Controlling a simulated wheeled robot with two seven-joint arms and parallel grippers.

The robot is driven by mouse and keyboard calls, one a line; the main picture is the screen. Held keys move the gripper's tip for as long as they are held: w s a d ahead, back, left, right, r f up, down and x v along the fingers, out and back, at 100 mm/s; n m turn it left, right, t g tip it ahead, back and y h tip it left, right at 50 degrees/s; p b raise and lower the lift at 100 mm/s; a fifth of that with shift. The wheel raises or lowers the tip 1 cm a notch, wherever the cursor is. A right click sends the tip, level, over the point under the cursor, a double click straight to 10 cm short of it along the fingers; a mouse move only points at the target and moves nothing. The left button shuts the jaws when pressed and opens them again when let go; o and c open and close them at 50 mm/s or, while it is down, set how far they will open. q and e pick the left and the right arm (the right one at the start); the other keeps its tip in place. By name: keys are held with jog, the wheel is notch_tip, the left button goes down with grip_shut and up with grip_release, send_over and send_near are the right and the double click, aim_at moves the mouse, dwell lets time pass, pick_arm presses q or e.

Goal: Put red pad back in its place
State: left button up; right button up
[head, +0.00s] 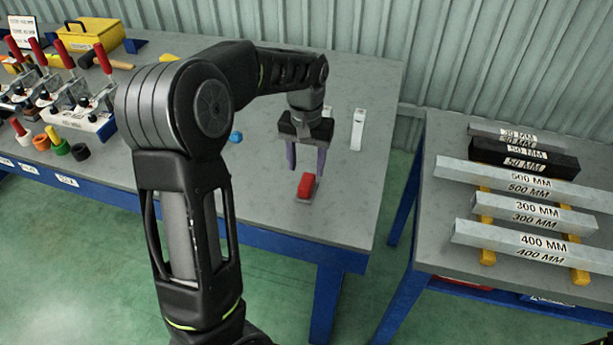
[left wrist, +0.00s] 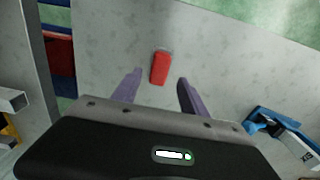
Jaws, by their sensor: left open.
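The red pad (head: 305,186) lies on a small grey base near the front edge of the grey workbench (head: 260,205), towards its right end. In the left wrist view the red pad (left wrist: 160,68) sits beyond the fingertips, between their lines and a little left of centre. My left gripper (head: 306,172) is open and empty, pointing down just above and behind the pad. Its two purple fingers also show in the left wrist view (left wrist: 159,80). I cannot tell whether a finger touches the pad. My right gripper is in neither view.
A white upright block (head: 358,130) stands right of the gripper. Toggle clamps with red handles (head: 62,52), coloured cups (head: 57,140) and a yellow toolbox (head: 90,36) fill the bench's left. A second table (head: 440,215) holds labelled metal bars, across a gap.

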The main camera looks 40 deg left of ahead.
aim_at(306, 181)
pick_arm(q)
notch_tip(306, 181, up, 5)
jog(key=shift+r, duration=0.15)
dwell(0.9)
